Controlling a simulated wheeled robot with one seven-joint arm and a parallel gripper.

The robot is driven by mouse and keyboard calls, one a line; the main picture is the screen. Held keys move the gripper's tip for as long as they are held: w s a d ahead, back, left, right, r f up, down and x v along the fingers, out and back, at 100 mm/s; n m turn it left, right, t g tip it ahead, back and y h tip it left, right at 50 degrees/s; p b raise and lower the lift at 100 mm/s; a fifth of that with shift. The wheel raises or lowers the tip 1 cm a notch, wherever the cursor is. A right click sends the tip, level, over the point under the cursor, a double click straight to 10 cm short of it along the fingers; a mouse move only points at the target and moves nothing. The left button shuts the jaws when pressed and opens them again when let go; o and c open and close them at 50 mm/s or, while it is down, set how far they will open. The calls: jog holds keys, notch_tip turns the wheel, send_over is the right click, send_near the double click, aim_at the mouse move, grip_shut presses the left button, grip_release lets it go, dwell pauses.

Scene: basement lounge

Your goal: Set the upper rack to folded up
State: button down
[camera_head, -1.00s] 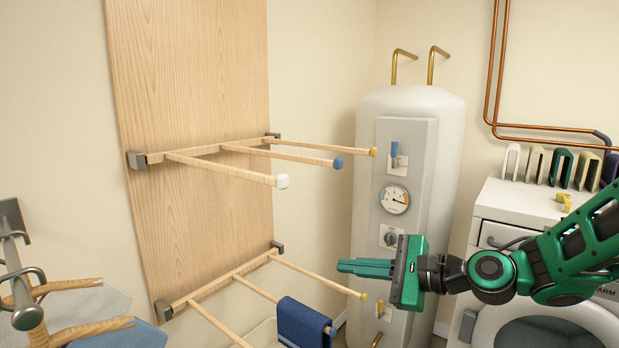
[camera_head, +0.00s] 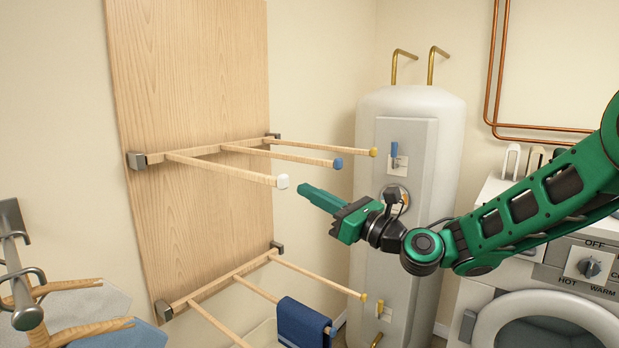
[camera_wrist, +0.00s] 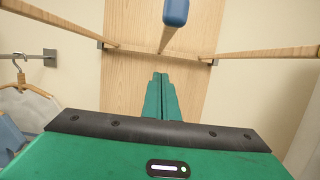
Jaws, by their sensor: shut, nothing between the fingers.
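The upper rack (camera_head: 205,149) is a wooden bar hinged on a tall wooden board, with three rods sticking straight out into the room. The rods end in a white cap (camera_head: 283,181), a blue cap (camera_head: 338,163) and a yellow cap (camera_head: 374,152). My gripper (camera_head: 303,189) is green, shut and empty, just below and in front of the rod ends, near the white cap. In the wrist view, my shut fingers (camera_wrist: 160,80) point at the board, below the blue-capped rod (camera_wrist: 176,12), between the two outer rods. They look apart from the rods.
A lower rack (camera_head: 235,272) sticks out below, with a blue towel (camera_head: 303,323) on it. A white water tank (camera_head: 445,130) stands behind my arm. A washing machine (camera_head: 535,315) is at right. Hangers with clothes (camera_head: 80,310) are at lower left.

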jog(key=shift+w+a+r, duration=0.15)
jog(key=shift+a+r, duration=0.05)
jog(key=shift+r, duration=0.85)
jog(key=shift+w+a+r, duration=0.1)
jog(key=shift+a+r, duration=0.1)
jog(key=shift+r, duration=0.85)
jog(key=shift+d, duration=0.1)
